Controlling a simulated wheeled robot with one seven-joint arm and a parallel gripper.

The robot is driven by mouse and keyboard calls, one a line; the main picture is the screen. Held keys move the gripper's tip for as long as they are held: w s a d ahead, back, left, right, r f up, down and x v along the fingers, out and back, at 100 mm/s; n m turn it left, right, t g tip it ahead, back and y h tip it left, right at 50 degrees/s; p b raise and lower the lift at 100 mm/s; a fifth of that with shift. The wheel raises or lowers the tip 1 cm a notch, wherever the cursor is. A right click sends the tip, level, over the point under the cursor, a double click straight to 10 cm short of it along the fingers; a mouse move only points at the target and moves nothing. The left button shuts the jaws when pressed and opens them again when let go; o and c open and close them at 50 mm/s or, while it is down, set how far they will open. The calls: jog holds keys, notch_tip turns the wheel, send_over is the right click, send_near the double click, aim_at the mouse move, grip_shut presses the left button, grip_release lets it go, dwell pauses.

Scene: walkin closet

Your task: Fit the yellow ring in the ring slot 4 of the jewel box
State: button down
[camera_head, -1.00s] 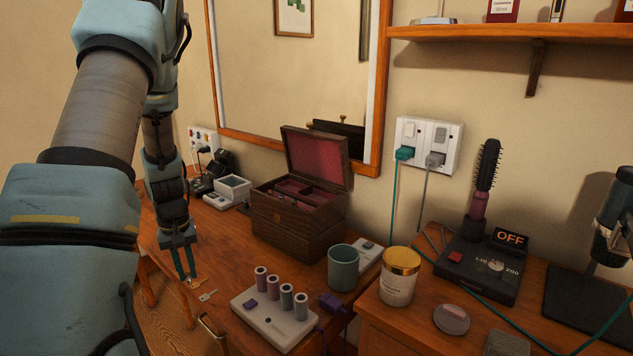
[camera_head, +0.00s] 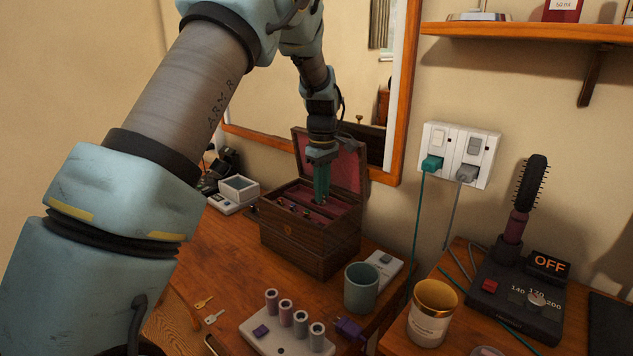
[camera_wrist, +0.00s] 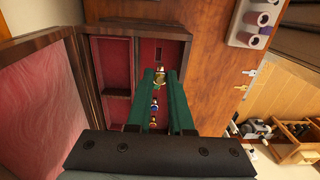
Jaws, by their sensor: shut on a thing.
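The dark wooden jewel box (camera_head: 292,238) stands on the dresser with its red-lined lid raised. My gripper (camera_head: 321,198) points down into the open box. In the wrist view its green fingers (camera_wrist: 160,76) are shut on the yellow ring (camera_wrist: 159,82), over the narrow red ring strip. A blue-stoned ring (camera_wrist: 154,104) and a red-stoned ring (camera_wrist: 153,122) sit in the same strip, between the fingers in the picture. Slot numbers cannot be read. I cannot tell whether the yellow ring touches the strip; the fingers partly hide it.
The raised lid (camera_head: 347,165) stands close behind my gripper. A teal cup (camera_head: 361,290) and a white holder with several rollers (camera_head: 290,330) stand in front of the box. Two keys (camera_head: 208,310) lie near the dresser's front edge. A small grey box (camera_head: 238,188) stands at left.

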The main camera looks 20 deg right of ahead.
jog(key=shift+w+d, duration=0.1)
jog(key=shift+d, duration=0.05)
jog(key=shift+f+b, duration=2)
jog(key=shift+f, duration=0.5)
jog(key=shift+p, duration=0.65)
jog(key=shift+f, duration=1.15)
dwell(1.6)
jog(key=c, duration=0.7)
grip_release()
jog(key=shift+c, duration=0.2)
notch_tip(320, 180, up, 11)
jog(key=b, duration=0.3)
jog(key=shift+f, duration=0.1)
